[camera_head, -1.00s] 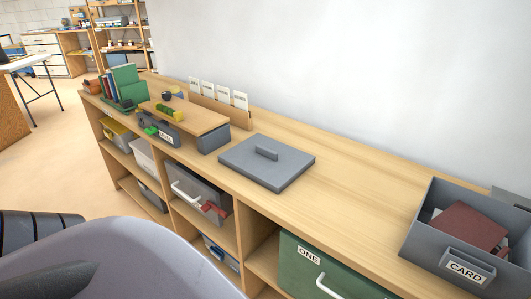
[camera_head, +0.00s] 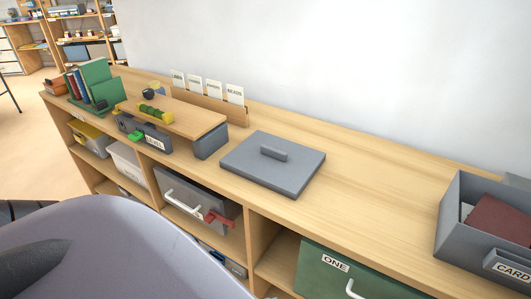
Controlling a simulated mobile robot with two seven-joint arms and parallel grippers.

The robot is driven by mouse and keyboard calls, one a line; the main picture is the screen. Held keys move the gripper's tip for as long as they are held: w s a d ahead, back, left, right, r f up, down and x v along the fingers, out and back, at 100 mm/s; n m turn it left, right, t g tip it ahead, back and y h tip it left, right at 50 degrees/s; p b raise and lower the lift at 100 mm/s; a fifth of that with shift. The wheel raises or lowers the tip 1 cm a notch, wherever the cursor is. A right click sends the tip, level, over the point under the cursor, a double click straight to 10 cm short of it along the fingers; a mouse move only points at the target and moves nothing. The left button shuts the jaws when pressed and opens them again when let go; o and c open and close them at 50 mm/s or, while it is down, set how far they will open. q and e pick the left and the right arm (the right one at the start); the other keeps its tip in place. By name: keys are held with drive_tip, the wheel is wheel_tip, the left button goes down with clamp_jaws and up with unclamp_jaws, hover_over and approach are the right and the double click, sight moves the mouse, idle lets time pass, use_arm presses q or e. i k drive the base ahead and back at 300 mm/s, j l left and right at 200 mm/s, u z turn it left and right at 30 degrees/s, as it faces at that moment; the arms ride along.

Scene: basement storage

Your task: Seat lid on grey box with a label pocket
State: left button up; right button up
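The grey lid (camera_head: 245,173), a flat square with a bar handle on top, lies on the wooden counter near the middle. A grey open box (camera_head: 462,222) stands on the counter at the right edge, partly cut off. Its front has a label pocket (camera_head: 507,266) reading "CARD", and a dark red item (camera_head: 502,222) is inside. Another grey piece with a label (camera_head: 155,142) sits under a wooden board at the left; the board hides most of it. Neither gripper shows; only parts of my own body fill the lower left.
The wooden board (camera_head: 196,124) carries small yellow and green items. A card holder (camera_head: 211,104) stands behind it, and books (camera_head: 90,84) stand at the far left. The counter is clear between the lid and the CARD box. Bins, including a green one (camera_head: 325,278), fill the shelves below.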

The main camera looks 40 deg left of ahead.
sight(284, 167)
drive_tip(key=j, duration=0.8)
drive_tip(key=k+j, duration=0.15)
drive_tip(key=j, duration=0.65)
